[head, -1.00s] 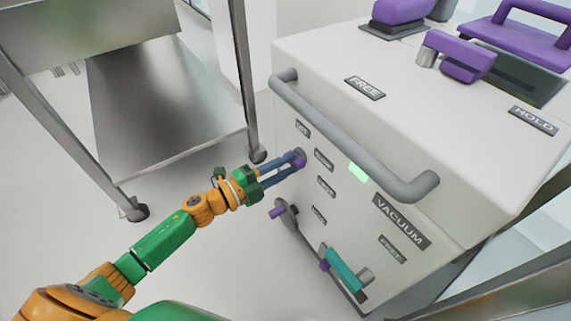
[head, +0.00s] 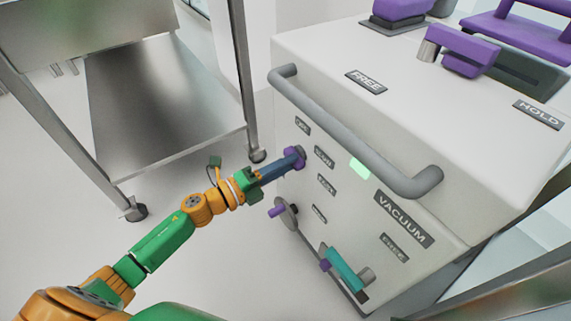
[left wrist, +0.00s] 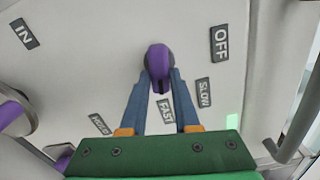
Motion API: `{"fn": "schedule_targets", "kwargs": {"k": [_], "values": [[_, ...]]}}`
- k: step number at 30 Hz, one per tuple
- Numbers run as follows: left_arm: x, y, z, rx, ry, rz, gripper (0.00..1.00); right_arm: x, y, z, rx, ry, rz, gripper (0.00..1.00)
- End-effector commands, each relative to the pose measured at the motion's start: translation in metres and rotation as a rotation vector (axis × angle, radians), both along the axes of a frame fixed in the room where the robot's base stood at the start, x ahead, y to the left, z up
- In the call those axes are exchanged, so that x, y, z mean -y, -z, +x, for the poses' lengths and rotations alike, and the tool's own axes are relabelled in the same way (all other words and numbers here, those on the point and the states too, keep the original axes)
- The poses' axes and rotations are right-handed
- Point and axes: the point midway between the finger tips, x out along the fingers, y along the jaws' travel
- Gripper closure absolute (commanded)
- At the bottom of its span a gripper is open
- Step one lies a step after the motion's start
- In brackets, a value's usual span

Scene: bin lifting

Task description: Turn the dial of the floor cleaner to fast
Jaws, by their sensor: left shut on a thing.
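The floor cleaner (head: 290,230) is a large white machine in the right half of the head view. Its purple dial (head: 292,152) is on the front face, near the left end of the grey bar; it also shows in the left wrist view (left wrist: 158,58). My left gripper (head: 290,160) is shut on the dial, with its blue fingers on both sides of it in the left wrist view (left wrist: 160,76). The dial's long shape lies roughly toward the FAST label (left wrist: 166,111). SLOW (left wrist: 204,92) and OFF (left wrist: 220,43) are to the right. My right gripper is not in view.
The grey bar handle (head: 350,135) juts out just right of my left gripper. A round purple-handled lever (head: 288,214) and a teal lever (head: 343,270) are lower on the front. A metal cart (head: 160,100) stands left, with open floor between.

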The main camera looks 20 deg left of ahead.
Motion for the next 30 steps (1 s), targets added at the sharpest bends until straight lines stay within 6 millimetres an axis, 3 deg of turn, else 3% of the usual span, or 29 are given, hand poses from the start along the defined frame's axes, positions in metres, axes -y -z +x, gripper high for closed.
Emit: {"fn": "schedule_targets", "kwargs": {"k": [9, 10, 13, 23, 30], "values": [[0.0, 0.001, 0.0, 0.001, 0.001, 0.004, 1.0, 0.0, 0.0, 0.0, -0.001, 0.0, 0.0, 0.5], [0.0, 0.001, 0.0, 0.001, 0.001, 0.004, 0.68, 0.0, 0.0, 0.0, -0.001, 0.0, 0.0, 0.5], [0.0, 0.001, 0.0, 0.001, 0.001, 0.004, 0.41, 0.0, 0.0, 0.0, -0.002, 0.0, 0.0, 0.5], [-0.002, 0.0, -0.002, -0.001, 0.0, 0.002, 0.4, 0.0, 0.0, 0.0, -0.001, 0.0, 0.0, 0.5], [-0.027, 0.0, -0.036, -0.004, -0.001, 0.003, 0.4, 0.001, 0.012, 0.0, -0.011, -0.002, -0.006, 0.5]]}}
